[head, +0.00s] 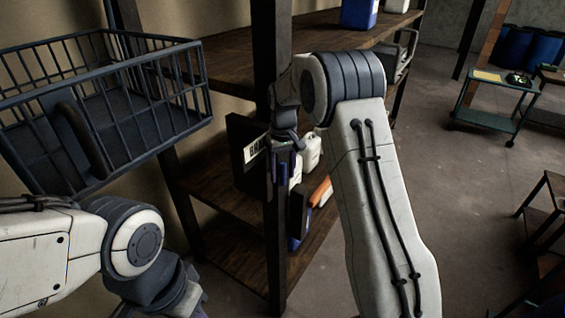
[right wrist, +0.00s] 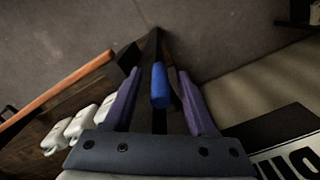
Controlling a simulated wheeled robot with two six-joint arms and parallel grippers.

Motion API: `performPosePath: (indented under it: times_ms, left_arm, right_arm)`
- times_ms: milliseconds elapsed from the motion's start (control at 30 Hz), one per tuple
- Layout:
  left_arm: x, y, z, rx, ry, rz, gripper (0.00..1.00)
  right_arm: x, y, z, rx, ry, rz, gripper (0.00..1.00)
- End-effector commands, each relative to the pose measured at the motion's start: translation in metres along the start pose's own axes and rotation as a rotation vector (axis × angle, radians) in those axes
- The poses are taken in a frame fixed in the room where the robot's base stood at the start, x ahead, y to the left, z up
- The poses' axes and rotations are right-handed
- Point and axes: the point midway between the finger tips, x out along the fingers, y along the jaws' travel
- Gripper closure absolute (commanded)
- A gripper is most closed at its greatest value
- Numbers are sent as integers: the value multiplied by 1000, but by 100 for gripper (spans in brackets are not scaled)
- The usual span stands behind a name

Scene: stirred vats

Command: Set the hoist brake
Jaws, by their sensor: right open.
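A lever with a blue grip (right wrist: 160,88) shows in the right wrist view, standing between my two purple fingers with a gap on either side. My right gripper (right wrist: 160,104) is open around it, not closed on it. In the head view my right gripper (head: 283,182) is small and partly hidden by its own wrist, beside a dark post. A black box or plate (head: 243,178) with a white lettered label (head: 254,149) is just left of it. The label (right wrist: 290,158) also shows at the lower right of the wrist view. My left arm is at lower left; its fingertips are out of frame.
A dark wire basket (head: 110,110) hangs at upper left, near my left arm. Wooden shelves (head: 215,48) stand behind the post, with white jugs (head: 312,150) and an orange bar (head: 320,192) close by. A green cart (head: 492,108) stands at right; the floor between is clear.

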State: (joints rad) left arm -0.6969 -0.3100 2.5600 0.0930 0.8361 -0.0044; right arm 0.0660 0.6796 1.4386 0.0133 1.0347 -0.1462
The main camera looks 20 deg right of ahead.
Motion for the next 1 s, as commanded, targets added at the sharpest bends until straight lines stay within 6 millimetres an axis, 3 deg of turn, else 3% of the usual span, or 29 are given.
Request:
performPosePath:
  times_ms: [233,500,1000]
  left_arm:
    - [17,-1,1,-3,0,0,64]
    - [23,-2,1,-4,0,0,64]
    - [24,-2,1,-4,0,0,64]
  right_arm:
    - [-45,0,-1,1,8,1,43]
    - [-88,0,-1,1,4,1,43]
    - [-97,0,0,1,0,0,43]
